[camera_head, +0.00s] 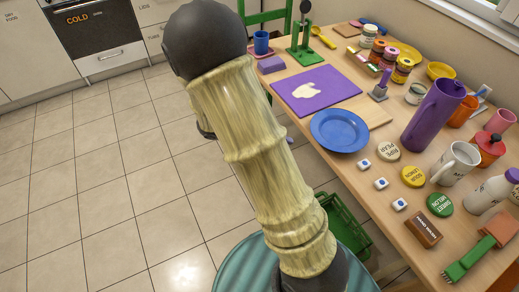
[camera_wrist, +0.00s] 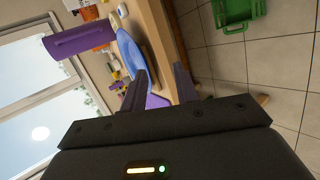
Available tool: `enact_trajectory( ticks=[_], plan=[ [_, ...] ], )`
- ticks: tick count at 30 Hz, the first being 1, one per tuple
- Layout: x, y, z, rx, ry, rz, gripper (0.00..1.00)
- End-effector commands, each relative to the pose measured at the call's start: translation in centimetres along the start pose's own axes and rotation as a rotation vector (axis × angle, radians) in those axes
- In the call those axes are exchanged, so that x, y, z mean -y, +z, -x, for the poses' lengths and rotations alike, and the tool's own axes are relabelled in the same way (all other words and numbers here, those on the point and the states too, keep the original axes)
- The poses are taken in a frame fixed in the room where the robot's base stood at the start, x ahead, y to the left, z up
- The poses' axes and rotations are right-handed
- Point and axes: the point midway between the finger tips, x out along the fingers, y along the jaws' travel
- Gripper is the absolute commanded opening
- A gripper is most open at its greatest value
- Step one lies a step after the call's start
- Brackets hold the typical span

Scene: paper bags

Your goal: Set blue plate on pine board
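The blue plate (camera_head: 340,131) lies near the table's left edge in the head view. The pine board (camera_head: 377,113) is a pale wooden slab just beyond it. The plate overlaps the board's near side in the picture; I cannot tell whether it rests on it. The plate also shows edge-on in the wrist view (camera_wrist: 128,48). My gripper (camera_wrist: 162,72) has its two fingers apart with a clear gap. The left finger's tip is close to the plate's rim; contact is unclear. In the head view my arm hides most of the gripper.
A purple board (camera_head: 322,88) lies behind the plate. A tall purple pitcher (camera_head: 432,115) stands to the right. Dice and labelled round lids, including a yellow one (camera_head: 413,176), lie nearer. A green crate (camera_head: 345,228) is on the floor beside the table.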

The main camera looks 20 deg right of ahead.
Motion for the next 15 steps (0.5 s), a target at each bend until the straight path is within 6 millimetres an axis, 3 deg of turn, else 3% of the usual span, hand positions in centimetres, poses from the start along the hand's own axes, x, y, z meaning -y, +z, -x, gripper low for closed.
enact_trajectory(
  ticks=[6,10,15],
  plan=[
    [2.2,5.3,2.4,0.045,-0.478,0.093,0.3],
    [2.9,6.8,5.1,-0.053,-0.729,0.106,0.3],
    [2.5,7.2,8.3,-0.25,-0.926,0.072,0.3]
  ],
)
